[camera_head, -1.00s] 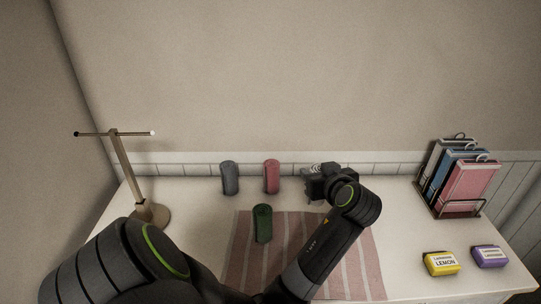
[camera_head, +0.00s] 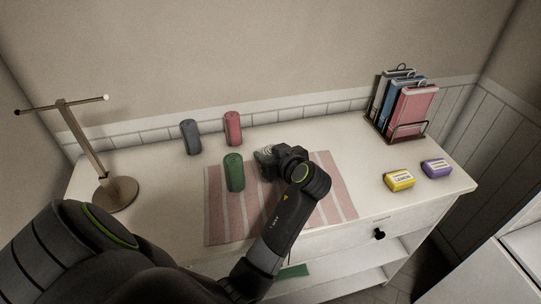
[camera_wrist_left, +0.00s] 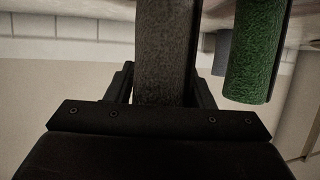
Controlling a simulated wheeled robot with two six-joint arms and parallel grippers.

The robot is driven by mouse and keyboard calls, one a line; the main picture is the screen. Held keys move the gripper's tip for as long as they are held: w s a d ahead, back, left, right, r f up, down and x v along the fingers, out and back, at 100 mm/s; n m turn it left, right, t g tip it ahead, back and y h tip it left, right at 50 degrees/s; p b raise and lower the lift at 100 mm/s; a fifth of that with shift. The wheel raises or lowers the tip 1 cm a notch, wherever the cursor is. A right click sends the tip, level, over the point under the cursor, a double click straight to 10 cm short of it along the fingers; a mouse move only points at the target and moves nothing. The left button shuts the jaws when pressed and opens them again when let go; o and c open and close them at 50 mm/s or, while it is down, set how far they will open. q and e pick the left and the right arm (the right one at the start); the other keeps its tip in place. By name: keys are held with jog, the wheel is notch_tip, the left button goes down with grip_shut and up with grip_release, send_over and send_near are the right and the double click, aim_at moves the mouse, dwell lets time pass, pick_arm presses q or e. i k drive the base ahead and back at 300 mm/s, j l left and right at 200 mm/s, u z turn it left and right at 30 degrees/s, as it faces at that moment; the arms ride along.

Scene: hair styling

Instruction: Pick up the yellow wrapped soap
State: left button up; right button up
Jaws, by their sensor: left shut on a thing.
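The yellow wrapped soap (camera_head: 399,181), labelled LEMON, lies on the right part of the white table, apart from any gripper. My left gripper (camera_head: 268,165) is over the back of the striped mat, well to the left of the soap. In the left wrist view, its fingers (camera_wrist_left: 166,88) are shut on a dark textured cylinder (camera_wrist_left: 166,45). In the head view, the gripper mostly hides this cylinder. My right gripper is not in view.
A purple soap (camera_head: 436,168) lies right of the yellow one. A green cylinder (camera_head: 234,173) stands close left of my gripper; grey (camera_head: 190,137) and red (camera_head: 233,128) ones stand behind. A rack of folders (camera_head: 410,105) is back right, a stand (camera_head: 115,193) left. The pink striped mat (camera_head: 225,225) is mostly bare.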

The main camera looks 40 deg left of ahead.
aim_at(399, 180)
jog(key=k+l, duration=0.1)
jog(key=l, duration=0.2)
jog(key=k+l, duration=0.1)
jog(key=l, duration=0.25)
jog(key=k+l, duration=0.1)
jog(key=l, duration=0.2)
jog(key=k+l+u, duration=0.1)
jog(key=l, duration=0.2)
